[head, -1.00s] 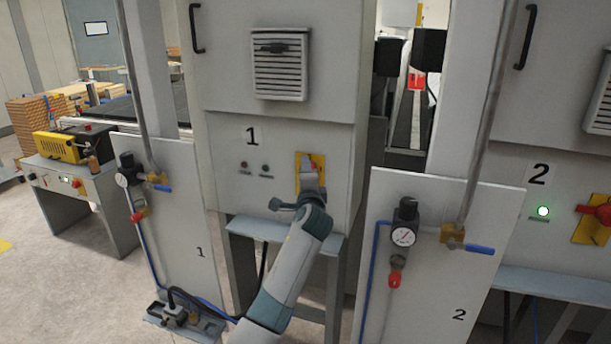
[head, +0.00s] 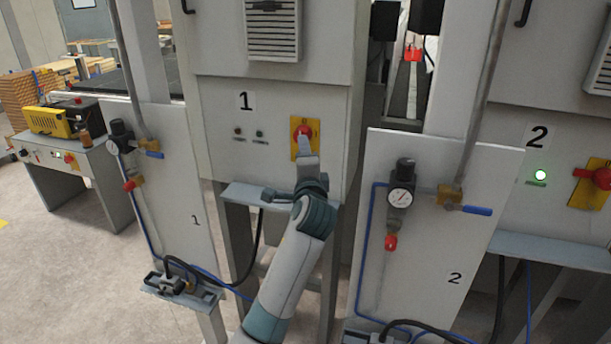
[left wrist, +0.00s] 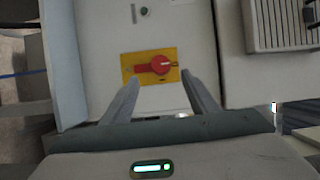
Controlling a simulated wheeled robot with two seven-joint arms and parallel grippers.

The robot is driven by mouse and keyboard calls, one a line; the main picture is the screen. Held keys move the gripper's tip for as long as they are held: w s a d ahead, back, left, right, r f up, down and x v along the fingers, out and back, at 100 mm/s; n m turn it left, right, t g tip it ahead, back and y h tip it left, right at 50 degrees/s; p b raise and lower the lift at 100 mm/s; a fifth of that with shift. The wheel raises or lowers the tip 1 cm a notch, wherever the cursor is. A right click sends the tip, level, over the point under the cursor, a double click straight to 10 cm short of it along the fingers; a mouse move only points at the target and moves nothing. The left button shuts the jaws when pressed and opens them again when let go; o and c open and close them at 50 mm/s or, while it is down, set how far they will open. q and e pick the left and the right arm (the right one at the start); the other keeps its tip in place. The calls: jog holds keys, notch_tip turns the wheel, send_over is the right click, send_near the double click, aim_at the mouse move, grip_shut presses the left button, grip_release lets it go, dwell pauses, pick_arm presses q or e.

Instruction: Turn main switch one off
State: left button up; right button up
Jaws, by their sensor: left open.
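Main switch one is a red rotary knob (head: 302,132) on a yellow plate (head: 313,124), on the grey cabinet panel marked 1. My left gripper (head: 307,162) is just below and in front of the knob in the head view, covering the plate's lower part. In the left wrist view its two fingers (left wrist: 160,80) are spread, with the knob framed beyond their tips and nothing between them. My right gripper does not show.
Panels with gauges and pipes flank the cabinet. Cabinet 2 on the right has a lit green lamp (head: 540,175) and its own red switch (head: 596,178).

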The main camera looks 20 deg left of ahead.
pick_arm(q)
jog(key=b+v, duration=0.1)
jog(key=v, duration=0.5)
jog(key=shift+s, duration=0.2)
jog(key=shift+d, duration=0.1)
